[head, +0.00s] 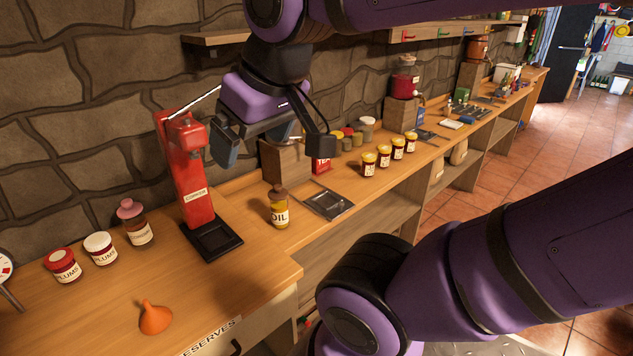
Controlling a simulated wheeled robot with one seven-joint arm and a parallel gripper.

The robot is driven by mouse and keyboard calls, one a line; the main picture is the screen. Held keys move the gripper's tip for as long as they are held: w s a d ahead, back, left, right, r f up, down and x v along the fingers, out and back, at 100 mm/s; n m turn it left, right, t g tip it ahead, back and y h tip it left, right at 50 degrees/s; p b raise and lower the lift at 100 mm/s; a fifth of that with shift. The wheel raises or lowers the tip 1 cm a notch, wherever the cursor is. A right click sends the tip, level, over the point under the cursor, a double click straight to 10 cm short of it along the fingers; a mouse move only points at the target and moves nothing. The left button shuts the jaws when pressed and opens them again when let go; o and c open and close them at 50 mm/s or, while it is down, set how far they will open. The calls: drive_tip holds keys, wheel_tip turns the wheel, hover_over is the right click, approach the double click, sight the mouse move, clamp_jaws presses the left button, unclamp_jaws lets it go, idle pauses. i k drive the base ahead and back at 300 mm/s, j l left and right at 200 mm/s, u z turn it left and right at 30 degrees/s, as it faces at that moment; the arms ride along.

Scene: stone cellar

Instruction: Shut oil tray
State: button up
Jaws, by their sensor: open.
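No tray labelled oil shows. My gripper (271,158) is open and empty, its two dark fingers wide apart. It hangs above and behind the oil bottle, in front of the wall, and hides part of a wooden block (283,163).
A red corker (191,180) stands left of my gripper. Jars and an orange funnel (155,317) are at left; a drawer front labelled "PRESERVES" (225,345) is below. Several yellow-lidded jars (383,156) stand to the right. My arm hides the counter's lower right.

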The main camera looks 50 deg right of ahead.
sight(331, 204)
drive_tip(key=z, duration=1.4)
